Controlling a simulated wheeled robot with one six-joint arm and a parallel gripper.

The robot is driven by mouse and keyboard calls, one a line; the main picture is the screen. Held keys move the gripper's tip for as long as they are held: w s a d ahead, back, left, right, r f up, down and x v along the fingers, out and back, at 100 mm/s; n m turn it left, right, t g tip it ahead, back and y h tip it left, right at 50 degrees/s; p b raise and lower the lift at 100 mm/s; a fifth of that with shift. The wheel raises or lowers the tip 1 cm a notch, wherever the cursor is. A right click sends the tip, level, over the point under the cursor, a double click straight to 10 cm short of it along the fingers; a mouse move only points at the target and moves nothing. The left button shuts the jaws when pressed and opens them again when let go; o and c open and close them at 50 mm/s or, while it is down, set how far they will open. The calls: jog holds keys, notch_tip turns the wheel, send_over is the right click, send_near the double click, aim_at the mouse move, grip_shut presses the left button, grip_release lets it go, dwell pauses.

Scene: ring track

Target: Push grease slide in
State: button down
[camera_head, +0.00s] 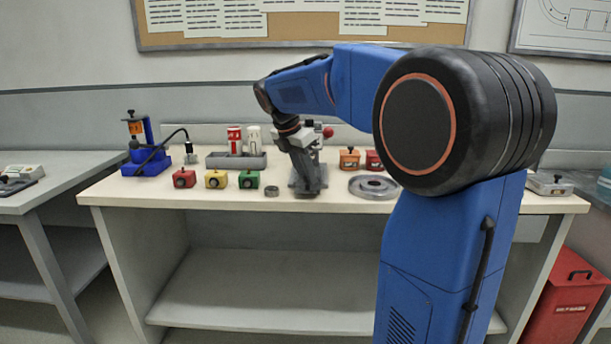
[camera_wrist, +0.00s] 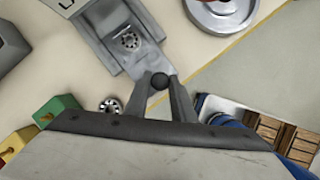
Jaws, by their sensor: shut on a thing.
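A dark round knob (camera_wrist: 159,80) is at the slide's near end. My gripper (camera_wrist: 161,84) is shut on this knob, one finger on each side. In the head view my wrist partly hides the station.
Red, yellow and green (camera_head: 249,179) blocks and a loose bearing (camera_head: 272,191) stand left of the station. A grey disc (camera_head: 374,187) lies to its right, with orange and red blocks behind. A blue press (camera_head: 144,150) stands far left. The bench's front edge is close.

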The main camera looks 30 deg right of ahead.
jog(key=w+d, duration=0.1)
jog(key=w, duration=0.1)
jog(key=w+d, duration=0.3)
jog(key=w, duration=0.2)
jog(key=shift+d, duration=0.35)
jog(key=shift+w+r, duration=0.1)
jog(key=shift+w, duration=0.05)
jog(key=c, duration=1.5)
grip_release()
jog(key=shift+w+d, duration=0.1)
jog(key=shift+d, duration=0.05)
jog(key=v, duration=1.7)
jog(key=shift+r, duration=0.15)
